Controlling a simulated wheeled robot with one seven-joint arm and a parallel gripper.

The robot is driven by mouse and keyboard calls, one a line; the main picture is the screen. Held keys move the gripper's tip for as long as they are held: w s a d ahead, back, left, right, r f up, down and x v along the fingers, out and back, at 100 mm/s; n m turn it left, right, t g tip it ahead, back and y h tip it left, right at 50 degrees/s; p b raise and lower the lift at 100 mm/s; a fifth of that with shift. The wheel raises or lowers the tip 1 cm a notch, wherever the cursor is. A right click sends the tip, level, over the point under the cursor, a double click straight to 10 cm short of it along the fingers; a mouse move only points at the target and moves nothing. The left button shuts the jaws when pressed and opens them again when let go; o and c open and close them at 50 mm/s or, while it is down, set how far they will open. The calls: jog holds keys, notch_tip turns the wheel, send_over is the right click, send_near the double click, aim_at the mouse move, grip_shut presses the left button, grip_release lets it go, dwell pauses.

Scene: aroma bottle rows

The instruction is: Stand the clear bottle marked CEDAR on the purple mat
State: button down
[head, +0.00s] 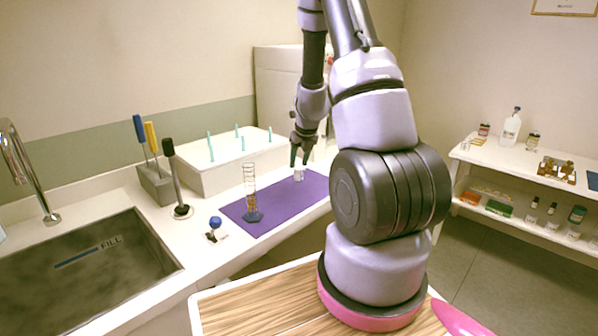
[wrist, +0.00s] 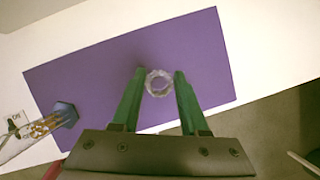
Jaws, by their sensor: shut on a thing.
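The purple mat (head: 280,206) lies on the white counter and fills much of the wrist view (wrist: 95,70). My gripper (head: 298,158) points down over the mat's far right part. Its green fingers (wrist: 160,76) are shut on a small clear bottle (wrist: 159,83), seen from above as a round glassy rim. The bottle shows in the head view (head: 299,175) below the fingers, about upright, at or just above the mat; I cannot tell if it touches. No CEDAR marking is readable.
A small blue-topped item (head: 215,223) is left of the mat. A white box with teal pegs (head: 225,166) stands behind. The sink (head: 85,270) is at left. The mat's middle is clear.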

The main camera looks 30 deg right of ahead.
aim_at(300, 165)
jog(key=shift+f, duration=1.8)
jog(key=shift+f, duration=0.15)
jog(key=shift+c, duration=2.1)
grip_release()
